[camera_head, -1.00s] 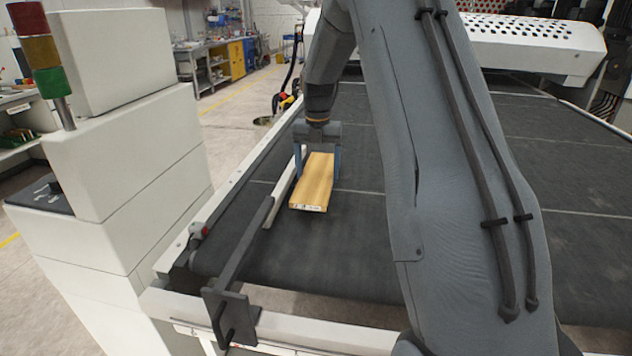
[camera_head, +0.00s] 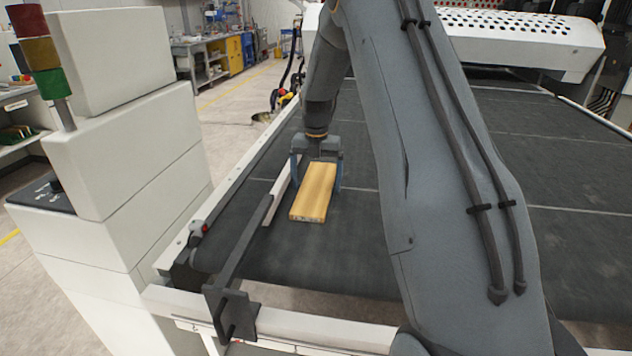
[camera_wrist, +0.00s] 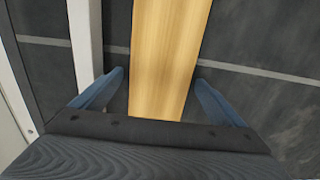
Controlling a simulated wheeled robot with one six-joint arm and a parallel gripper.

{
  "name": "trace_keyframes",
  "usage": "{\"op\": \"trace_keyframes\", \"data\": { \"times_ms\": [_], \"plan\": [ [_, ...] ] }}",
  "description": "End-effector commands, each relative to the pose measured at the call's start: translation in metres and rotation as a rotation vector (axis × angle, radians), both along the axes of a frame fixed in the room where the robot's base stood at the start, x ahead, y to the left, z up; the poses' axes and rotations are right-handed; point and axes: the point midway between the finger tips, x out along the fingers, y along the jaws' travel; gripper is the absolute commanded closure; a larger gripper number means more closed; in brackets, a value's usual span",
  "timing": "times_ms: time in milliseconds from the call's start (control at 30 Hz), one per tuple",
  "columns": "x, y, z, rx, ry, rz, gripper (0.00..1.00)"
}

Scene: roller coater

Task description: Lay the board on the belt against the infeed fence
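The wooden board (camera_head: 313,195) lies flat on the dark belt (camera_head: 360,245), just right of the infeed fence (camera_head: 284,178). In the wrist view the board (camera_wrist: 165,60) runs away from me, roughly parallel to the white fence (camera_wrist: 88,45), with a strip of dark belt between them. My gripper (camera_head: 316,178) is over the far part of the board. In the wrist view my gripper's two blue fingers (camera_wrist: 160,92) stand apart, one on each side of the board, with a gap on both sides. The fingertips' height above the belt is hard to tell.
A dark bar and bracket (camera_head: 232,312) carry the fence at the near end. A white machine cabinet (camera_head: 125,180) with a signal light stands at the left. The white perforated hood (camera_head: 500,40) crosses the far end. The belt right of my arm is clear.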

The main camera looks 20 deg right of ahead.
Motion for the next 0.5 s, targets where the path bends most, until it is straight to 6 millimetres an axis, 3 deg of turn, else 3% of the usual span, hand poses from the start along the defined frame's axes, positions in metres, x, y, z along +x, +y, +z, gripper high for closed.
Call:
{"op": "trace_keyframes", "data": {
  "times_ms": [267, 500],
  "plan": [
    [0.0, 0.0, 0.003, -0.001, -0.001, 0.0, 0.07],
    [0.002, 0.0, 0.033, -0.001, -0.005, 0.0, 0.07]
  ]
}}
